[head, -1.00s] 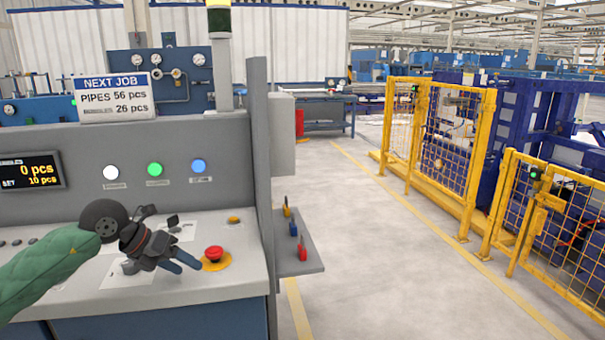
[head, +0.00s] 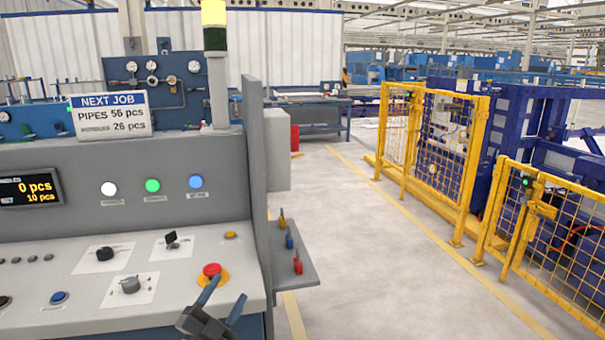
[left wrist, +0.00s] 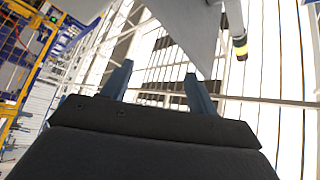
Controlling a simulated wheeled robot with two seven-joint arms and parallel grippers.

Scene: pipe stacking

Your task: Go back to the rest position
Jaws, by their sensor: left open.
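My left gripper (head: 222,300) is at the bottom of the head view, in front of the control panel's front edge. Its two blue fingers are apart with nothing between them. They point up toward the red emergency button (head: 211,270) on its yellow base; I cannot tell whether a fingertip touches it. In the left wrist view the open fingers (left wrist: 158,88) point up at the bright ceiling, with a grey panel part above them. My right gripper is not in view.
The grey control console (head: 60,155) fills the left side, with knobs and lit buttons. A side shelf (head: 295,268) with small coloured levers juts out on its right. Yellow fences (head: 440,145) stand at the right. The floor (head: 370,250) between is clear.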

